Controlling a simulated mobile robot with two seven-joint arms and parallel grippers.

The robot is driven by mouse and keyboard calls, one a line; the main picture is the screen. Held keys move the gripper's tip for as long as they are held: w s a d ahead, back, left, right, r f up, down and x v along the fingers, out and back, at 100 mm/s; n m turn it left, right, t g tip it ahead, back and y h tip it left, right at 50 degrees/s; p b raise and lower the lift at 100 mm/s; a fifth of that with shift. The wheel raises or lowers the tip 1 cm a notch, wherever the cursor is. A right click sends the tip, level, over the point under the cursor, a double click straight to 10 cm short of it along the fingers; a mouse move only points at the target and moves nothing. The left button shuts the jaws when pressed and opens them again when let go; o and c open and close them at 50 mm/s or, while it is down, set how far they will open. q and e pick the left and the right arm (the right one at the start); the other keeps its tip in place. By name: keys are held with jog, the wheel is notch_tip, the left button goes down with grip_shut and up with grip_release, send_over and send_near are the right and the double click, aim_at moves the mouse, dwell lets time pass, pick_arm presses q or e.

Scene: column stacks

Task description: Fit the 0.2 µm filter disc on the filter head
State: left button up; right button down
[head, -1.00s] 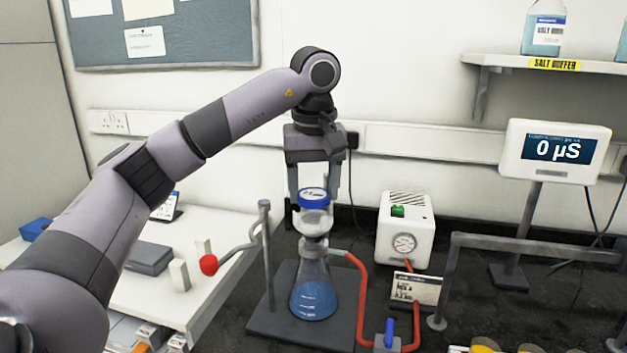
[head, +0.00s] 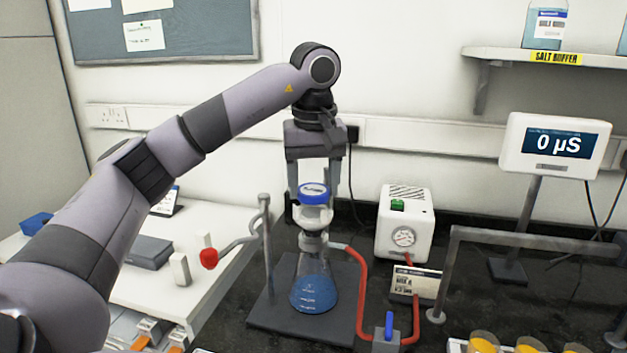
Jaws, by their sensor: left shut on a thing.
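My left gripper (head: 314,200) points down over the filter head and is shut on the blue-rimmed filter disc (head: 314,189), which has a white label on top. The disc is at the top of the clear filter head (head: 315,217). I cannot tell whether it is fully seated or just above. The head sits on the neck of a conical flask (head: 313,288) holding blue liquid. The flask stands upright on a dark base plate (head: 262,317). My right gripper is out of view.
A metal stand with a red-knobbed lever (head: 208,258) is left of the flask. A red hose (head: 362,290) runs right to a blue-handled valve (head: 388,328). A white pump with gauge (head: 405,225), a rail (head: 530,238) and a "0 µS" meter (head: 556,146) stand to the right.

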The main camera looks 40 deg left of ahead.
pick_arm(q)
jog(key=shift+f, duration=0.5)
dwell(0.4)
